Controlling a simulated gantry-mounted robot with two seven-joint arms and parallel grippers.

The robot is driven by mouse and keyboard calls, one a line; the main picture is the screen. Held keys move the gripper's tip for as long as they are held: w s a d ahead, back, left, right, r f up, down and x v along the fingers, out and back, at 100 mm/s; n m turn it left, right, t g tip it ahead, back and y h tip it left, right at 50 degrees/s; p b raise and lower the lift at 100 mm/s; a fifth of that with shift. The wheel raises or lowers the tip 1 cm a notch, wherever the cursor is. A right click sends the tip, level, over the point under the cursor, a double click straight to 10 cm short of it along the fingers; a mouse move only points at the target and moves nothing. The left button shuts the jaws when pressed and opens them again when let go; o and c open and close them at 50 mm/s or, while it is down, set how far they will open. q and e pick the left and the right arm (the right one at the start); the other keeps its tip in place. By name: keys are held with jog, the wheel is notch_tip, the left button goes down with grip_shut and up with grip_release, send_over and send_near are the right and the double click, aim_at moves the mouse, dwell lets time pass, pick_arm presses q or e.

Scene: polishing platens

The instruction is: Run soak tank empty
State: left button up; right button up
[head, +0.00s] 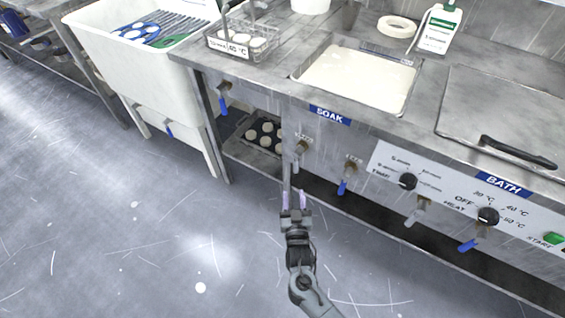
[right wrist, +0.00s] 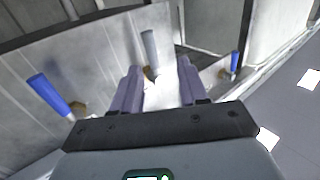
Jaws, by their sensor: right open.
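The soak tank (head: 360,78) is a square basin in the steel counter, full of cloudy cream liquid, above a blue SOAK label (head: 330,115). Below the label is a brass valve (head: 302,147) with a grey lever. In the right wrist view the grey lever (right wrist: 150,47) shows beyond the fingers, in line with the gap between them. My right gripper (head: 295,200) is open and empty, just below and in front of this valve; I cannot tell if the fingers reach around the lever. My left gripper is not in view.
A blue-handled valve (head: 346,180) is to the right, and further valves sit under the bath (head: 500,115). Another blue lever (head: 223,98) is at left by the white sink (head: 130,75). A wire basket (head: 243,42) stands on the counter. The floor in front is clear.

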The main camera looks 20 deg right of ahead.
jog(key=b, duration=0.1)
send_near(297, 167)
jog(key=w+d, duration=0.2)
jog(key=b+x, duration=0.1)
jog(key=x, duration=0.1)
jog(key=b+x, duration=0.2)
jog(key=x, duration=0.1)
jog(key=a+b+x, duration=0.1)
jog(key=x, duration=0.2)
jog(key=shift+w+f, duration=0.1)
jog(key=shift+f, duration=0.05)
jog(key=shift+w+a+b, duration=0.3)
jog(key=shift+w, duration=0.05)
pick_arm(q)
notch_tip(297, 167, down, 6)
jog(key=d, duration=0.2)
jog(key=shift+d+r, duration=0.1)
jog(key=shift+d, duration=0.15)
pick_arm(e)
jog(key=shift+d, duration=0.1)
jog(key=shift+d, duration=0.1)
jog(key=shift+c, duration=0.8)
grip_shut()
